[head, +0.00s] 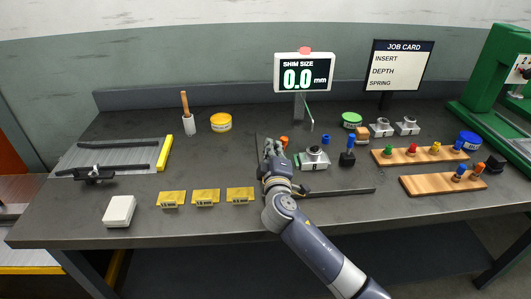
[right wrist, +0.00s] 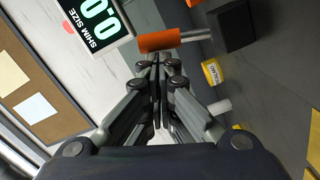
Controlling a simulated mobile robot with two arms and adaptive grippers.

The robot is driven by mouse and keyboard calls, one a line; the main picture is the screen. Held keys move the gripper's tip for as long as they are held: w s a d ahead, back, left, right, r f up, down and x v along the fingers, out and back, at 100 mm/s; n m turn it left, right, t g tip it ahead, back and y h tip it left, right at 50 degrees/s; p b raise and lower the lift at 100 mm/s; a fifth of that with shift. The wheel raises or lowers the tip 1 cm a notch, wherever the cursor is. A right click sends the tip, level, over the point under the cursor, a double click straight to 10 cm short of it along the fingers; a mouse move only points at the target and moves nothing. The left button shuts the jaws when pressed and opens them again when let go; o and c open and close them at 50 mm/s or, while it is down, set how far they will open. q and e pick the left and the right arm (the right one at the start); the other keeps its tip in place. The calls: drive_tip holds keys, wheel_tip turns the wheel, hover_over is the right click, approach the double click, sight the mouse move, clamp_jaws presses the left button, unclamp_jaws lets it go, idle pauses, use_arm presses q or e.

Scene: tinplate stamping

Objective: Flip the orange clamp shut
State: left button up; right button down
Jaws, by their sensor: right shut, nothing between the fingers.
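The orange clamp handle (head: 284,141) shows as a small orange piece just right of my right gripper's fingers in the head view. In the right wrist view the orange handle (right wrist: 163,41) is a cylinder on a metal rod, just beyond the fingertips. My right gripper (head: 268,145) has its fingers together and empty; they also show closed in the right wrist view (right wrist: 157,60). I cannot tell whether the fingertips touch the handle. The clamp's base is largely hidden behind my gripper. A grey metal fixture (head: 314,158) stands right of it. My left gripper is not in view.
A display (head: 304,74) reading 0.0 mm stands behind. A black block with a blue knob (head: 347,158) and wooden peg racks (head: 418,155) lie to the right. Yellow shim labels (head: 205,197) and a white box (head: 119,211) lie at the left front. A dark bar (head: 340,191) lies in front.

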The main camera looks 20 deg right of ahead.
drive_tip(key=shift+s+d+m+b, duration=0.2)
drive_tip(key=shift+d+m+b, duration=0.25)
drive_tip(key=shift+m, duration=0.55)
drive_tip(key=shift+s+d+m, duration=0.1)
drive_tip(key=shift+d+m, duration=0.6)
drive_tip(key=shift+m, duration=0.2)
drive_tip(key=m, duration=0.1)
drive_tip(key=d+m, duration=0.1)
drive_tip(key=shift+s+d+f+m+b, duration=0.15)
drive_tip(key=shift+d+m+b, duration=0.05)
drive_tip(key=shift+m+b, duration=0.15)
drive_tip(key=m, duration=0.1)
drive_tip(key=d+m, duration=0.1)
drive_tip(key=m, duration=0.1)
drive_tip(key=shift+s+d+f, duration=0.2)
drive_tip(key=shift+d+f, duration=0.1)
drive_tip(key=shift+f, duration=0.05)
drive_tip(key=shift+s+d+f+m+y, duration=0.1)
drive_tip(key=shift+d+f+m+y, duration=0.35)
drive_tip(key=shift+m, duration=0.6)
